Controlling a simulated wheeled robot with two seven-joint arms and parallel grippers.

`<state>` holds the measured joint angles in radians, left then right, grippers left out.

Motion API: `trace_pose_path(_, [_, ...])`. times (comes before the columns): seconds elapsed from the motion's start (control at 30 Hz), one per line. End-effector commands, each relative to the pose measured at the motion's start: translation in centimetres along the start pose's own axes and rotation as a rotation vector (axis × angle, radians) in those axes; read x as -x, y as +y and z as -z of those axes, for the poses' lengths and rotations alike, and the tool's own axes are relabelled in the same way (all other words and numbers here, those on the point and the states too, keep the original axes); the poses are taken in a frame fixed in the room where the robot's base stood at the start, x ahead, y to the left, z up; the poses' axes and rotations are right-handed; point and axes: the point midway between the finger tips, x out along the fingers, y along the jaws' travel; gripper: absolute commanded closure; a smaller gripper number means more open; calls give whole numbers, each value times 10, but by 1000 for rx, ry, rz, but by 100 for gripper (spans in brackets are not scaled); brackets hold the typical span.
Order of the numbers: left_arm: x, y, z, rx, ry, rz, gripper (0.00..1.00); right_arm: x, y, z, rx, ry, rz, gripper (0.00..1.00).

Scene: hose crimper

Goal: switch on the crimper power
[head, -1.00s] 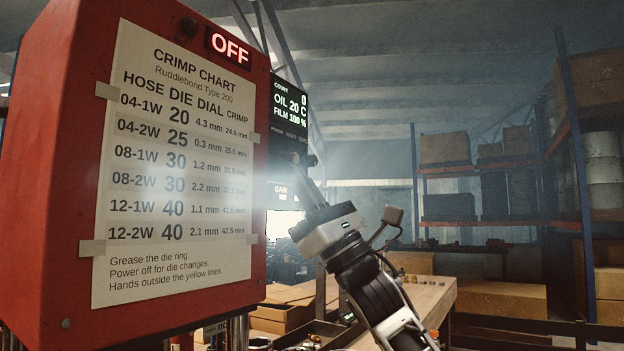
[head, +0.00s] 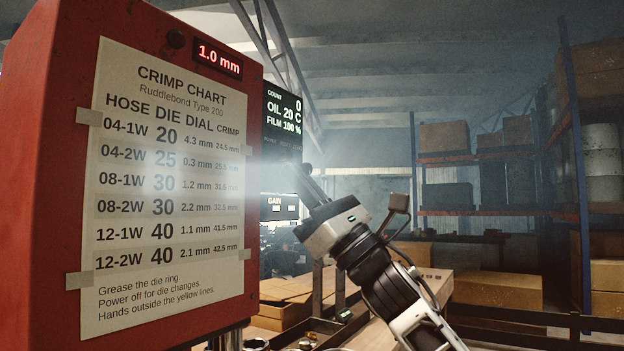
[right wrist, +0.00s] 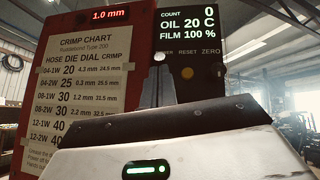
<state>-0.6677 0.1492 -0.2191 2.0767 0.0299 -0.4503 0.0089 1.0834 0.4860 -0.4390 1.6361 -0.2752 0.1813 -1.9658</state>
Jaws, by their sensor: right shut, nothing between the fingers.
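The red crimper (head: 35,170) fills the left of the head view, with a paper crimp chart on its face. Its small display (head: 218,59) is lit and reads 1.0 mm, and the same display shows in the right wrist view (right wrist: 105,15). A black control panel (head: 283,108) beside it shows count 0, oil 20 C and film 100 %. In the right wrist view its row of button labels (right wrist: 187,52) shows, and the power label is partly covered by my fingers. My right gripper (head: 304,170) is shut and empty, its tips at the panel's lower part; I cannot tell whether they touch. My left gripper is out of view.
A wooden bench (head: 440,284) with trays lies below and behind my arm. Shelves with boxes (head: 444,137) stand at the back right. The air right of my arm looks clear.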

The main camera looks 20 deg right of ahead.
Motion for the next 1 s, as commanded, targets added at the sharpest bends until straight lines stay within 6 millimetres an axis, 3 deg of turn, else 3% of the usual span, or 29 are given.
trace_pose_path(0.3, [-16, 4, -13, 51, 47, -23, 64, 44, 2, 23, -1, 0, -2, 100])
trace_pose_path(0.7, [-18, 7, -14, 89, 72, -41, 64, 115, -6, -16, -1, 2, -2, 100])
trace_pose_path(1.0, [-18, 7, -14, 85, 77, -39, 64, 127, -7, -25, -3, 0, -2, 100])
